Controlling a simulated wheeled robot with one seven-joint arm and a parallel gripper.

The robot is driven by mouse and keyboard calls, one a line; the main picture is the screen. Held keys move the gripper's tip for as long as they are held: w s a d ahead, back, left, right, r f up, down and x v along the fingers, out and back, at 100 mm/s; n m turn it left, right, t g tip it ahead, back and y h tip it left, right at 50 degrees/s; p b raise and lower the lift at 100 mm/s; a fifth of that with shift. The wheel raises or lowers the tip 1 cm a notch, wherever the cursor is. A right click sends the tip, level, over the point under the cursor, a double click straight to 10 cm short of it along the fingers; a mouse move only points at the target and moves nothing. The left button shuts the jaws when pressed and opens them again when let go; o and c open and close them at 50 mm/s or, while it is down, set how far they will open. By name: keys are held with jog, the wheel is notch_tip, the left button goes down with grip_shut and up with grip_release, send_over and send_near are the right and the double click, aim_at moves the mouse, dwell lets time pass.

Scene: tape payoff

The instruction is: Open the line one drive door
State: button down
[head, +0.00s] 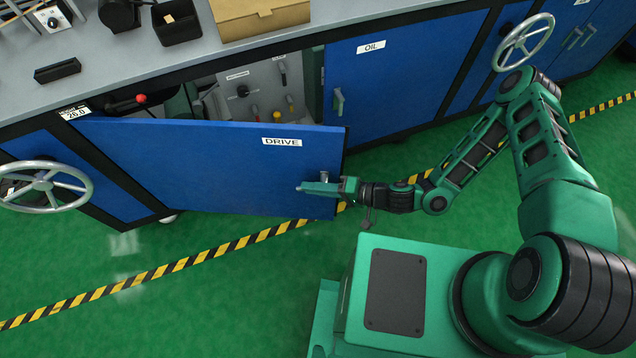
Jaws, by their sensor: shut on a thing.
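The blue door labelled DRIVE (220,155) stands swung out from its cabinet, hinged on its left side. Behind its top edge part of the cabinet interior (262,95) shows, with a grey panel, knobs and levers. My gripper (325,183) is at the door's right end, shut on the door handle (325,176). The fingers and my wrist hide most of the handle. My arm reaches in from the right.
A blue door labelled OIL (390,75) is closed to the right. Handwheels stick out at the left (45,187) and upper right (524,42). The grey worktop (110,70) holds boxes. Green floor (190,285) with a yellow-black stripe lies clear in front.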

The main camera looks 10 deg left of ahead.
jog(key=c, duration=1.8)
grip_release()
jog(key=shift+f, duration=0.15)
jog(key=shift+o, duration=0.2)
jog(key=w+v, duration=0.1)
jog(key=v, duration=0.9)
jog(key=shift+s+d, duration=0.4)
jog(key=shift+s, duration=0.1)
